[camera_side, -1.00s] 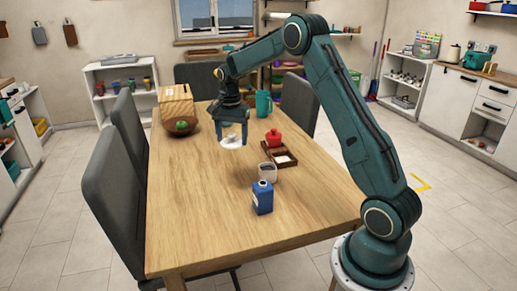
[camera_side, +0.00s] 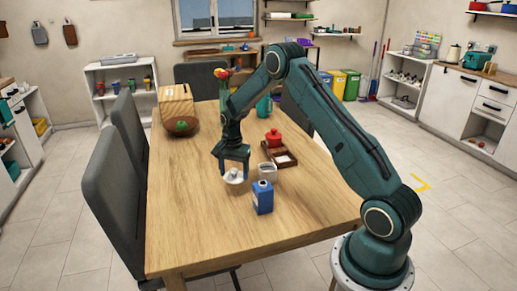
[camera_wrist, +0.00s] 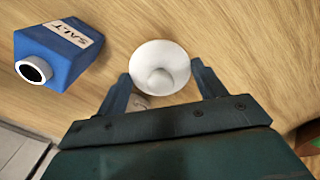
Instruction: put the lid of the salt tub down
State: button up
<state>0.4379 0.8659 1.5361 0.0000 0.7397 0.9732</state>
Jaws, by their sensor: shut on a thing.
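The lid (camera_side: 233,177) is a white disc with a round knob. My gripper (camera_side: 234,174) is shut on it, and the lid is low over the bare tabletop or touching it; I cannot tell which. In the wrist view the lid (camera_wrist: 172,57) shows between the two fingertips (camera_wrist: 160,82). A blue carton (camera_side: 262,198) stands in front of that tub; in the wrist view the carton (camera_wrist: 62,52) reads SALT and has a white spout.
A brown bowl (camera_side: 171,128) and a wooden box (camera_side: 176,101) stand at the far left. The table's (camera_side: 195,225) front left is clear.

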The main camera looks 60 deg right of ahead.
aim_at(234, 178)
jog(key=shift+f, duration=0.9)
jog(key=shift+f, duration=0.1)
jog(key=shift+f, duration=2.05)
jog(key=o, duration=0.9)
jog(key=shift+f, duration=0.1)
jog(key=shift+o, duration=0.2)
notch_tip(234, 178, up, 12)
